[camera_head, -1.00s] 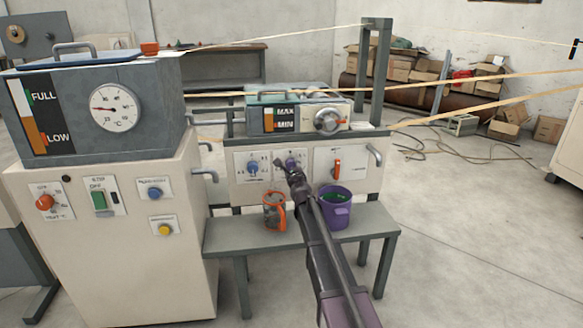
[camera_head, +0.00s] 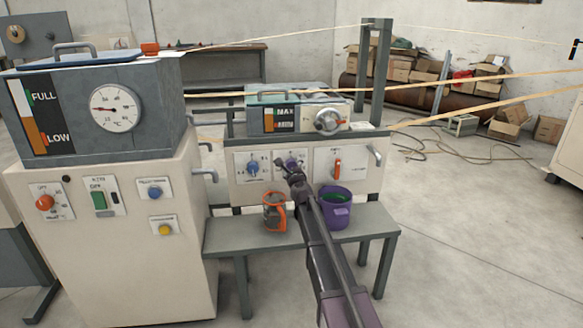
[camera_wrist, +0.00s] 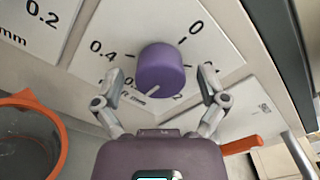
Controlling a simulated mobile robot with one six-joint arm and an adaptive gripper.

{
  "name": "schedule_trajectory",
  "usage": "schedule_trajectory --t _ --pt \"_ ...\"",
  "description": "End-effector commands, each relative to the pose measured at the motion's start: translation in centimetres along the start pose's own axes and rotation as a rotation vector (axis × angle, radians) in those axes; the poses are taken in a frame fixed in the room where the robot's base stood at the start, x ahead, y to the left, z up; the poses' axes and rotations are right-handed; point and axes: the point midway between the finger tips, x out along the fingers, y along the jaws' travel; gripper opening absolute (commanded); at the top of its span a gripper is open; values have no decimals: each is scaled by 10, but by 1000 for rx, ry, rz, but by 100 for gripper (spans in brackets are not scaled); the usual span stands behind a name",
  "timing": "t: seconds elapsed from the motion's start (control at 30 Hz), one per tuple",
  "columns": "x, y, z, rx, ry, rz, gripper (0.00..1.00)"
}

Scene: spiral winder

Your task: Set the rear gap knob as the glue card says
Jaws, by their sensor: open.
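A purple knob (camera_wrist: 161,68) stands on a white dial plate in the wrist view. The white line on its face points down and left. The plate is printed with "0" at the upper right and "0.4" at the left; the lower marks are partly hidden or too small to read. My gripper (camera_wrist: 168,88) is open, with one finger on each side of the knob and no clear contact. In the head view, my gripper (camera_head: 287,170) is in front of the middle plate of the winder's panel and partly covers the purple knob (camera_head: 291,161). I cannot make out a glue card.
A blue knob (camera_head: 253,168) is left of the purple one, and a red lever (camera_head: 337,169) is right. An orange-rimmed jug (camera_head: 273,212) and a purple bucket (camera_head: 336,213) stand on the grey bench (camera_head: 370,222) below. Pipes flank the panel.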

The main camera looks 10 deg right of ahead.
Motion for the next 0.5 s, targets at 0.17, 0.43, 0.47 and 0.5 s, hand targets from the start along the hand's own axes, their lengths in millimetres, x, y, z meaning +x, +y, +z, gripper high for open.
schedule_trajectory --t 0.17,0.43,0.47,0.5 --pt "-3 0 0 0 0 0 92" --pt "-25 0 0 0 0 0 92" --pt "-30 0 0 0 0 0 92" --pt "-35 0 0 0 0 0 92"
